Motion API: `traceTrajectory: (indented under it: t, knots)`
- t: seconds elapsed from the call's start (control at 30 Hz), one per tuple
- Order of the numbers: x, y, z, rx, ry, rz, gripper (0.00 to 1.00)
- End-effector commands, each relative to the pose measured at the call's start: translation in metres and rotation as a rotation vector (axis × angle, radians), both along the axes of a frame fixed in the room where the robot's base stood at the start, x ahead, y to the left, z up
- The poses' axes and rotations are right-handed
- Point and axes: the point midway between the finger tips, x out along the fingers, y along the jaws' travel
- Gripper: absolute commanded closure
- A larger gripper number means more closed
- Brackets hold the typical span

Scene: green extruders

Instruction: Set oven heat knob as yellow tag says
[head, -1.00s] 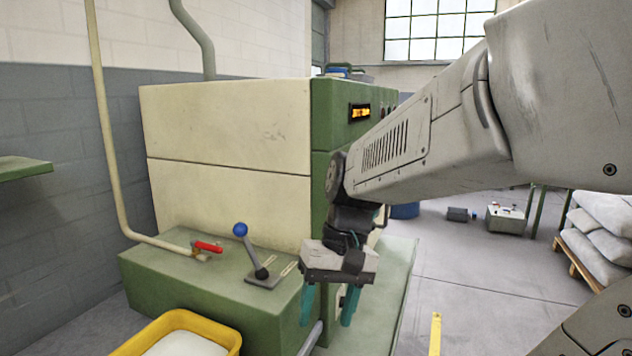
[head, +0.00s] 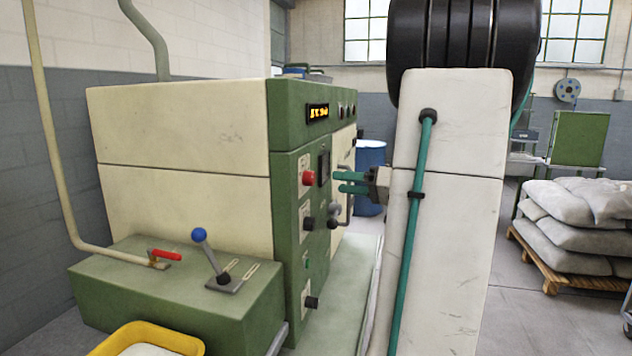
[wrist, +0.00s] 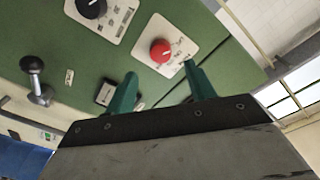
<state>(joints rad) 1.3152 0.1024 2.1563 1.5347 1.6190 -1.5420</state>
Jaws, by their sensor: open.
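The green machine front (head: 285,215) carries a red knob (head: 309,178) on a pale plate, with a black knob (head: 308,223) below it and another black knob (head: 311,302) near the bottom. Which one is the oven heat knob I cannot tell; the plate print is too small to read. The wrist view shows the red knob (wrist: 160,50) and a black knob (wrist: 91,7). My gripper (head: 336,181) has its teal fingers apart and empty, pointing at the panel; in the wrist view its fingertips (wrist: 160,72) straddle the line toward the red knob, seemingly apart from it. I make out no yellow tag.
A ball-ended lever (head: 335,213) juts from the panel near my gripper. A blue-knobbed lever (head: 208,255) and red-handled valve (head: 164,254) top the low green block. A yellow tub (head: 150,338) stands in front. Sacks (head: 575,215) lie on a pallet at right.

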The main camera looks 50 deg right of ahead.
Motion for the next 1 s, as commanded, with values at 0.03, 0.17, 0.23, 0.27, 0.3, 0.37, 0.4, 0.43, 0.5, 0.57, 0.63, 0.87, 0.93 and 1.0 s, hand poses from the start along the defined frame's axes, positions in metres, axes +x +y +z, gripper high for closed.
traceTrajectory:
  t: [0.03, 0.17, 0.23, 0.27, 0.3, 0.37, 0.4, 0.43, 0.5, 0.57, 0.63, 0.87, 0.93, 1.0]
  knots:
    - [0.007, 0.003, 0.0, -0.002, -0.001, 0.005, 0.45]
    - [0.027, 0.011, 0.0, 0.0, 0.001, 0.006, 0.45]
    - [0.039, 0.014, 0.0, 0.0, 0.001, 0.006, 0.45]
    - [0.043, 0.016, 0.0, 0.0, 0.001, 0.006, 0.45]
    - [0.048, 0.018, 0.0, 0.0, 0.003, 0.006, 0.45]
    - [0.056, 0.02, 0.0, 0.0, 0.002, 0.006, 0.45]
    - [0.059, 0.021, 0.0, 0.0, 0.002, 0.006, 0.45]
    - [0.062, 0.022, 0.0, 0.0, 0.003, 0.005, 0.45]
    - [0.066, 0.023, 0.0, 0.0, 0.003, 0.004, 0.45]
    - [0.068, 0.024, 0.0, 0.0, 0.003, 0.004, 0.45]
    - [0.068, 0.024, 0.0, 0.0, 0.003, 0.003, 0.45]
    - [0.068, 0.024, 0.0, 0.001, 0.003, 0.003, 0.62]
    - [0.068, 0.024, 0.0, 0.001, 0.003, 0.003, 0.81]
    - [0.068, 0.024, 0.0, 0.001, 0.003, 0.003, 0.9]
